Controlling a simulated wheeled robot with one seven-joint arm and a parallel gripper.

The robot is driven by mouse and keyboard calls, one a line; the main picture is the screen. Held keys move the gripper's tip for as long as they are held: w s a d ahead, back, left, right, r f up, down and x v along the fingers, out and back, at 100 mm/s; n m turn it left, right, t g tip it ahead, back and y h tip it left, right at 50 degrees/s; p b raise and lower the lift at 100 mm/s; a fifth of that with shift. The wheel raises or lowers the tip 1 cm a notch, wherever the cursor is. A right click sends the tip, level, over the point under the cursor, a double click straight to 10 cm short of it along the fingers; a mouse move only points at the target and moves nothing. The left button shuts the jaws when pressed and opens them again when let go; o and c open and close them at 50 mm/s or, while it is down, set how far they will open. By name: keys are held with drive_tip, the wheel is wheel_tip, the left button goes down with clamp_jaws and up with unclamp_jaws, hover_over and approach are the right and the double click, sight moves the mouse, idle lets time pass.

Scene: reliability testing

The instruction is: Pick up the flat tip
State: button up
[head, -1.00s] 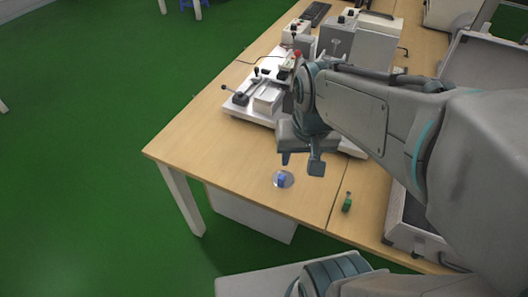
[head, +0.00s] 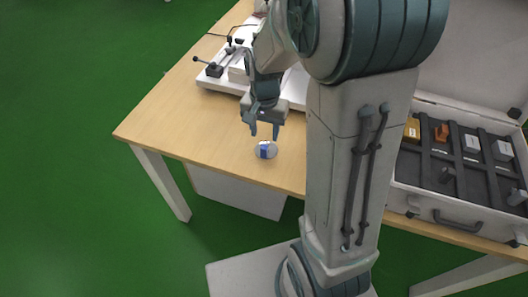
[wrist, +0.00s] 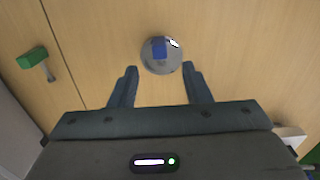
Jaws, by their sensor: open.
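What looks like the flat tip, a small blue block on a thin round grey disc, lies on the wooden table near its front edge; the blue part shows in the head view (head: 264,151) and in the wrist view (wrist: 160,48). My gripper (head: 265,135) points down close to it, with its fingers apart and empty. In the wrist view my gripper (wrist: 160,70) has the disc just beyond its fingertips, roughly centred between them. The exact height gap is hard to tell. A green block with a metal shaft (wrist: 33,58) lies to the left in the wrist view; my arm hides it in the head view.
A white device with a lever (head: 222,72) stands behind my gripper on the table (head: 180,125). An open grey case (head: 455,215) with several small blocks in dark foam is at the right. The table left of the tip is clear.

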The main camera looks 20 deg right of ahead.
sight(264, 146)
wheel_tip(264, 146, down, 7)
drive_tip(key=shift+s+f, duration=0.1)
drive_tip(key=shift+f, duration=0.1)
clamp_jaws()
idle(0.3)
